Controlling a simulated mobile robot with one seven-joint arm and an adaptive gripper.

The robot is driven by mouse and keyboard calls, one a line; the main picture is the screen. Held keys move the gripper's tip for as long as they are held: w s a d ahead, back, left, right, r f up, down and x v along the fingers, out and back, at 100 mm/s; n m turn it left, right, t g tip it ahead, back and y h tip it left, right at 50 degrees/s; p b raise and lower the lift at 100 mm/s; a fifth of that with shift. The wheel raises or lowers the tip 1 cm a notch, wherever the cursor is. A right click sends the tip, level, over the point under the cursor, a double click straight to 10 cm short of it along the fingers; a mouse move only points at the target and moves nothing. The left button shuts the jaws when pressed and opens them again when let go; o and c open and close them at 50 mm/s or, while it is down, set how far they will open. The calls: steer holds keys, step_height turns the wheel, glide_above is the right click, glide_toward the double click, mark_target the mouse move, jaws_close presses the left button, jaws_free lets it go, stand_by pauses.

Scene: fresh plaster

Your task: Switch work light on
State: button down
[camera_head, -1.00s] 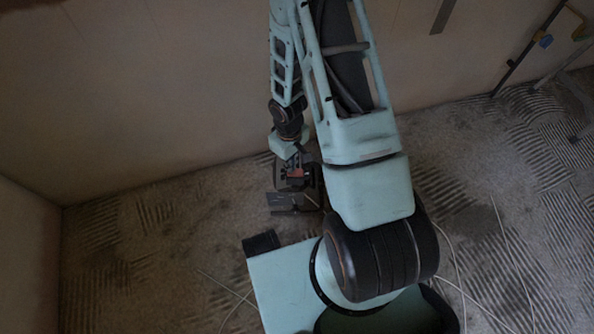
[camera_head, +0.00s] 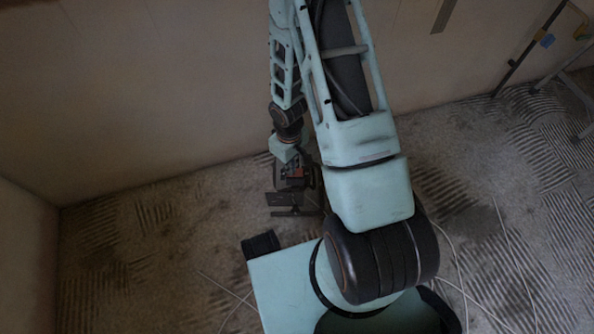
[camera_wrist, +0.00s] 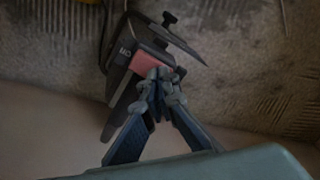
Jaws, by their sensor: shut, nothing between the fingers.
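The work light (camera_head: 283,199) is a dark unit standing on the floor near the wall, below my wrist in the head view. A red patch shows on it there. In the wrist view its dark housing (camera_wrist: 121,82) carries a red rocker switch (camera_wrist: 148,63) with a white "ON" mark beside it. My gripper (camera_wrist: 160,78) is shut and empty, its blue-grey fingertips at the switch's lower right edge. They overlap the switch in the picture; I cannot tell whether they touch it. The fingertips are hard to make out in the head view. I see no glow from the light.
A plain wall (camera_head: 170,95) rises close behind the light. The ridged floor (camera_head: 150,255) is open to the left. Pale cables (camera_head: 452,245) lie across the floor around my base. Dark and grey poles or legs (camera_head: 530,48) stand at the far right.

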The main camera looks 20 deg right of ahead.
steer(key=shift+f, duration=0.15)
steer(key=shift+r+p, duration=2.65)
steer(key=shift+r, duration=0.9)
steer(key=shift+w, duration=0.1)
